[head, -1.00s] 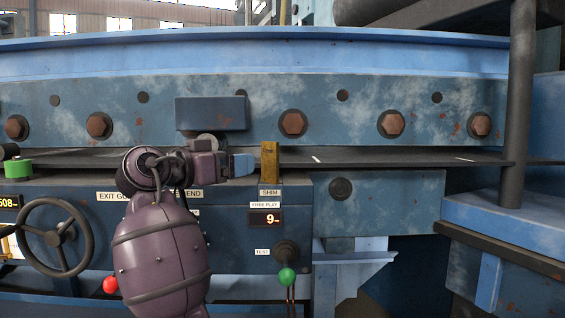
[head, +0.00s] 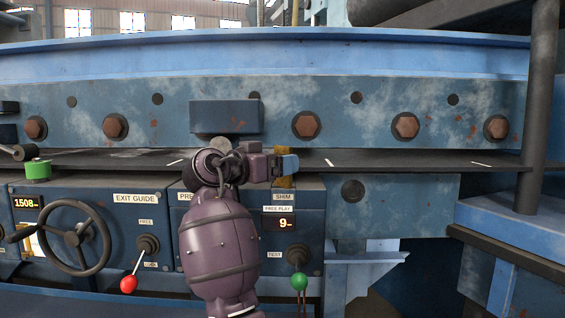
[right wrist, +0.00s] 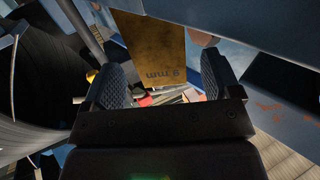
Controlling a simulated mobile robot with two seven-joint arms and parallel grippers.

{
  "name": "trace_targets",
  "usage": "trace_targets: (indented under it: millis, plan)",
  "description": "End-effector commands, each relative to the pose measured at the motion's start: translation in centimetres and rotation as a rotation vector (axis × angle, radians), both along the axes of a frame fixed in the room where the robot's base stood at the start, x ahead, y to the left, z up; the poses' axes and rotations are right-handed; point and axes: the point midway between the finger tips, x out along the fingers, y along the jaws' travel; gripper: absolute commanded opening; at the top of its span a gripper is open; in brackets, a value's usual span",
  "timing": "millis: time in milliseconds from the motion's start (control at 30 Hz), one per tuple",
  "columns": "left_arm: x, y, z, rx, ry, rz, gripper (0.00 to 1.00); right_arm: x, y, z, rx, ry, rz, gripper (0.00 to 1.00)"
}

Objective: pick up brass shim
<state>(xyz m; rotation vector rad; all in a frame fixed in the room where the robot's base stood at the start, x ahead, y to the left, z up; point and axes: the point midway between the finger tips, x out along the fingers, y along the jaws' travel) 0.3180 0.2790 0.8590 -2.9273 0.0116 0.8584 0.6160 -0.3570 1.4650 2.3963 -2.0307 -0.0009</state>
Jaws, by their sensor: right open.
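The brass shim (head: 284,151) stands upright at the shelf edge above the SHIM label. Its middle is hidden behind my right gripper (head: 290,164), so only its top and foot show. My left gripper is in neither view.
Below are a free-play display (head: 280,223) reading 9, a green-knobbed lever (head: 299,281), a red-knobbed lever (head: 129,284) and a handwheel (head: 75,238). A blue block (head: 226,117) juts from the bolted beam just above my right arm.

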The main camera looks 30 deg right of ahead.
Motion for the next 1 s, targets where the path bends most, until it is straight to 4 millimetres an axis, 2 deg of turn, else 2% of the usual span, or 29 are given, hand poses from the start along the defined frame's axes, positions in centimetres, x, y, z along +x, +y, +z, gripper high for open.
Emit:
trace_targets:
  millis: [167,400,867,1000]
  plan:
    - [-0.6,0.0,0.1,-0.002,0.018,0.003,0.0,0.4,-2.1,0.1,0.0,0.0,-0.001,0.83]
    - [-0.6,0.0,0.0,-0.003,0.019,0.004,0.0,0.4,-2.3,0.0,0.0,0.0,0.001,0.83]
    - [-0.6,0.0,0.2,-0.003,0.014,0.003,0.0,0.4,-2.2,0.1,-0.002,-0.002,0.001,0.13]
    - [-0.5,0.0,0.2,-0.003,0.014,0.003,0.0,0.4,-2.2,0.1,-0.002,-0.002,0.001,0.13]
